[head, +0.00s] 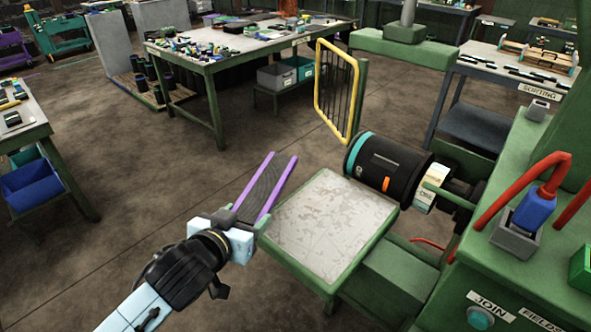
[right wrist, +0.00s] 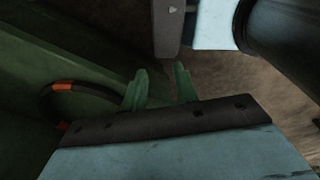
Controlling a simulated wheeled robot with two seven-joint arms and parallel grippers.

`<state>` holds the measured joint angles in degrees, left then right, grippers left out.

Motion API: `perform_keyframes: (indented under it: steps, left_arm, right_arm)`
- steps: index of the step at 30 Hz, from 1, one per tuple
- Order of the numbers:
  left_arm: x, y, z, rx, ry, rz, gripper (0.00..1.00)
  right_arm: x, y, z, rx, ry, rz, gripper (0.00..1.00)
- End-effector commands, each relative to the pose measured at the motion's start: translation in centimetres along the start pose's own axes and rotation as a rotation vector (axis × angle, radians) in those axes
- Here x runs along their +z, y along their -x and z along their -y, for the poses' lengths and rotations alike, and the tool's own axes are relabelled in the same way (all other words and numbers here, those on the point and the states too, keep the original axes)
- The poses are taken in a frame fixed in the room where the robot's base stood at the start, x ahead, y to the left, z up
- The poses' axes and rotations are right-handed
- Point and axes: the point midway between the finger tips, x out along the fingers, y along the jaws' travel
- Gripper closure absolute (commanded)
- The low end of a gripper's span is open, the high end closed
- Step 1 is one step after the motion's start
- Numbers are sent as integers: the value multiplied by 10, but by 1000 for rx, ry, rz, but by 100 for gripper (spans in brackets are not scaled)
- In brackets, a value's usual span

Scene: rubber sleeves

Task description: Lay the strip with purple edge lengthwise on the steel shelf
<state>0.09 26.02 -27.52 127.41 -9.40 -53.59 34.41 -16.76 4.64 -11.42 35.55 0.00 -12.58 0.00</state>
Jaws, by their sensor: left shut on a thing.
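The strip with purple edges (head: 268,184) has a dark ribbed middle and a purple line along each long side. My left gripper (head: 245,222) is shut on its near end. The strip points away from the gripper, to the left of the steel shelf (head: 331,222), and looks apart from its top. The shelf is a bare, blotchy grey plate on a green frame. My right gripper is outside the head view. In the right wrist view its two green fingertips (right wrist: 158,90) stand apart with nothing visible between them.
A black drum (head: 385,168) with a teal band sits on the green machine (head: 530,240) behind and right of the shelf. A yellow-framed guard (head: 336,90) stands beyond the shelf. A cluttered workbench (head: 245,40) is at the back. Open floor lies left of the strip.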

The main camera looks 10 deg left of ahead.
Motion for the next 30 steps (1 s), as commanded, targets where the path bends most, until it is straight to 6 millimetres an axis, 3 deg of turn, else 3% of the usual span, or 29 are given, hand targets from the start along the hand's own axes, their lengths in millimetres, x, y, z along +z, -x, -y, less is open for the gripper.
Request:
perform_keyframes:
  steps: [1, 3, 9, 13, 20, 30]
  left_arm:
    - [-19, 0, -10, 43, -18, 1, 60]
    - [-27, -6, -24, 106, -44, 0, 60]
    - [-50, -17, -60, 257, -108, -2, 60]
    - [-60, -21, -75, 320, -133, -3, 60]
    - [-65, -24, -87, 369, -153, -3, 60]
    - [-48, -31, -88, 372, -154, -2, 60]
  right_arm:
    - [4, 27, 1, -2, 0, 10, 71]
    - [9, 47, 2, -3, 0, 20, 71]
    - [9, 96, 1, -4, 0, 27, 71]
    - [-1, 118, 0, -3, 0, 17, 71]
    - [-11, 134, -2, -1, 0, 2, 71]
    - [-9, 124, -1, -2, 1, 3, 71]
